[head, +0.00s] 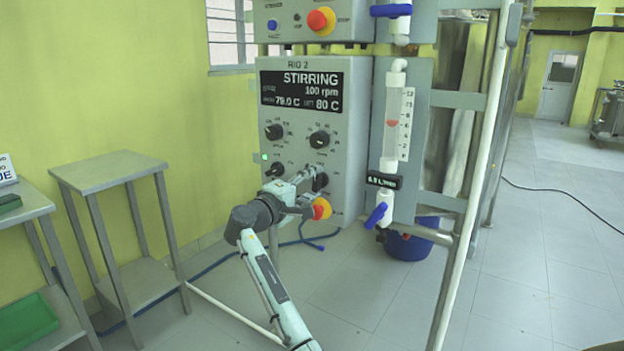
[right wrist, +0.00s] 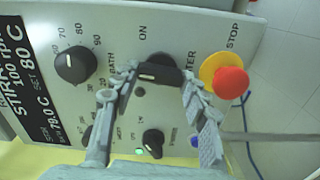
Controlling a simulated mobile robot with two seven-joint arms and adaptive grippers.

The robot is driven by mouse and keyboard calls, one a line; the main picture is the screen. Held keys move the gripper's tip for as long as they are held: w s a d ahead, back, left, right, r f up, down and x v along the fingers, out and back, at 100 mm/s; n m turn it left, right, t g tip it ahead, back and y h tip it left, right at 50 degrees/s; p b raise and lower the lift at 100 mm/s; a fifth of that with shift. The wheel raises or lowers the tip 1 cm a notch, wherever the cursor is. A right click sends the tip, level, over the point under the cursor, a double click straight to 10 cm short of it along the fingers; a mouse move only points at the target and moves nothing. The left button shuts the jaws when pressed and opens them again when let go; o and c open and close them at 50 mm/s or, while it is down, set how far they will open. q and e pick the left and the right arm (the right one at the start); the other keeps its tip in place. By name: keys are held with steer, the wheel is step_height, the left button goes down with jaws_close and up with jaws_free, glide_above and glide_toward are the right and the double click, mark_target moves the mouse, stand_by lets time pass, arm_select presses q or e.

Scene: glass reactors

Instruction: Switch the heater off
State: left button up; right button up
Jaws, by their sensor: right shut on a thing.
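The heater switch is a black rotary knob low on the right of the grey rig panel (head: 353,100). It shows in the right wrist view (right wrist: 160,74) beside the label ON and a partly covered label ending in TER. My right gripper (head: 310,187) is at this knob with one finger on either side, shut on it; the fingers also show in the right wrist view (right wrist: 162,82). A pale mark runs across the knob's face. The panel display (head: 301,91) reads STIRRING, 100 rpm, 79.0 C and 80 C. My left gripper is not in view.
A red stop button on a yellow base (right wrist: 230,82) sits close beside the switch. The bath knob (right wrist: 75,65) and other knobs are nearby. A flow tube (head: 392,125) with a blue-handled valve (head: 376,214) stands to the right. A small metal table (head: 108,168) stands left.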

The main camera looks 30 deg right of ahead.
steer(key=shift+n, duration=0.7)
steer(key=o, duration=1.2)
steer(key=shift+c, duration=0.2)
steer(key=shift+a, duration=0.1)
steer(key=v, duration=1.2)
